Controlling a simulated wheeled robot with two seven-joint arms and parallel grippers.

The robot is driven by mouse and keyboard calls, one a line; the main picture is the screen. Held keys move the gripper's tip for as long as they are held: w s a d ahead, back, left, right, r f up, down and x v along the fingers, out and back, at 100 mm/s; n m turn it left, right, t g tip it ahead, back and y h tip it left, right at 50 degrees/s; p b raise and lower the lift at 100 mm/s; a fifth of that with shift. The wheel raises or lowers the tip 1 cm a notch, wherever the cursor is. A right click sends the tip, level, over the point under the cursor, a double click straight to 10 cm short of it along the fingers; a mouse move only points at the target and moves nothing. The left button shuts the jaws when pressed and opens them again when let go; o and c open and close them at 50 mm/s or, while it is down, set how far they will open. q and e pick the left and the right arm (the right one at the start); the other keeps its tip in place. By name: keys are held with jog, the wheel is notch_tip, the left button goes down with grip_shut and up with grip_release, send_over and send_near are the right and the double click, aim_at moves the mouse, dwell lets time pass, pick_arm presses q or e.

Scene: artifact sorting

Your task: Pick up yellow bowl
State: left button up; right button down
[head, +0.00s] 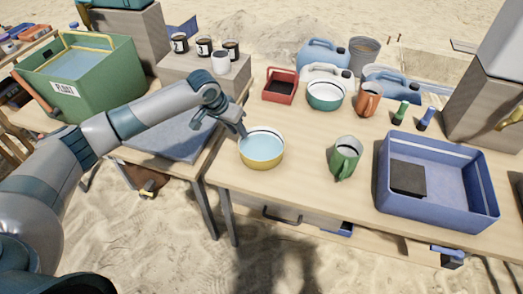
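The yellow bowl (262,161) stands upright on the wooden table near its left front edge. Its outside is yellow and its inside is pale blue with a light rim. My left gripper (238,131) reaches down from the upper left to the bowl's back left rim. Its fingertips are at or just above the rim. They are small and partly overlap each other, so I cannot tell how far apart they are or whether they touch the bowl. My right gripper is not in view.
A green pitcher (345,160) stands right of the bowl, and a blue crate (440,205) stands farther right. Behind are a red tray (280,88), a teal bowl (325,98) and an orange mug (368,100). The tabletop between the bowl and pitcher is clear.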

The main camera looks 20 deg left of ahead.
pick_arm(q)
jog(key=shift+w+f, duration=0.1)
jog(key=shift+w+p+x, duration=0.15)
jog(key=shift+p+x, duration=0.05)
jog(key=shift+x, duration=1.05)
jog(key=shift+w+p+x, duration=0.1)
jog(key=shift+p+x, duration=0.1)
jog(key=shift+x, duration=1.05)
jog(key=shift+c, duration=0.3)
grip_shut()
